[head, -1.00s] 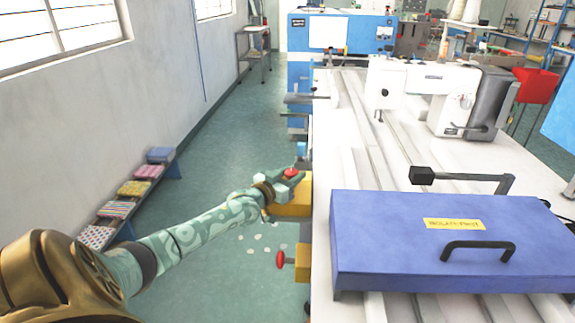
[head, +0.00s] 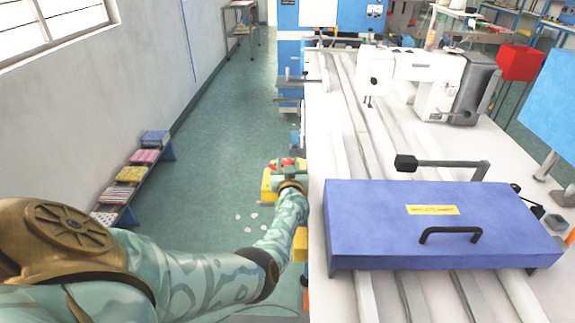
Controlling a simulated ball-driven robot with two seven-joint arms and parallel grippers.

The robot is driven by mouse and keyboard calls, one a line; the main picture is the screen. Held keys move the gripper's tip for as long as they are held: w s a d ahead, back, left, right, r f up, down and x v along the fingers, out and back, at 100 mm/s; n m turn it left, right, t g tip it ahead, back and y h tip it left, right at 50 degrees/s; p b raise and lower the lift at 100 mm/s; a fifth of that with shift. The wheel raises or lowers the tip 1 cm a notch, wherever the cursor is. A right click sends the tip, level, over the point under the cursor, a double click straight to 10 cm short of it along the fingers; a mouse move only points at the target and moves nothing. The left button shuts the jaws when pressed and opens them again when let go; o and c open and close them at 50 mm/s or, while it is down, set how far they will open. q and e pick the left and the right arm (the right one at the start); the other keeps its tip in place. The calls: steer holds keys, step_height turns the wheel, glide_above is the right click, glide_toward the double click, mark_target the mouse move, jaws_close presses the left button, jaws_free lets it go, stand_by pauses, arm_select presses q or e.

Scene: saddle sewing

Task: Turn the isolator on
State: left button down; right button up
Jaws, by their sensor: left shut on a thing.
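The isolator appears as a yellow box (head: 267,184) with a red part (head: 286,162) on top, at the left side of the white sewing table. My left gripper (head: 287,168) is at this box, shut on the red part, which looks like its knob or handle. The fingers and wrist hide much of the red part and the box, so its exact position is unclear. My right gripper is not in the head view.
The white table (head: 345,250) carries a blue box (head: 380,225) with a black handle and a white sewing machine (head: 425,75). A low bench with folded cloths (head: 130,174) stands along the left wall. The green floor between is mostly clear.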

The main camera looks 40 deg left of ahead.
arm_select(q)
steer(key=shift+g, duration=0.3)
steer(key=c, duration=0.9)
jaws_free()
steer(key=shift+w, duration=0.1)
steer(key=p+v, duration=0.3)
steer(key=v, duration=0.4)
steer(key=shift+r, duration=0.1)
steer(key=shift+d, duration=0.25)
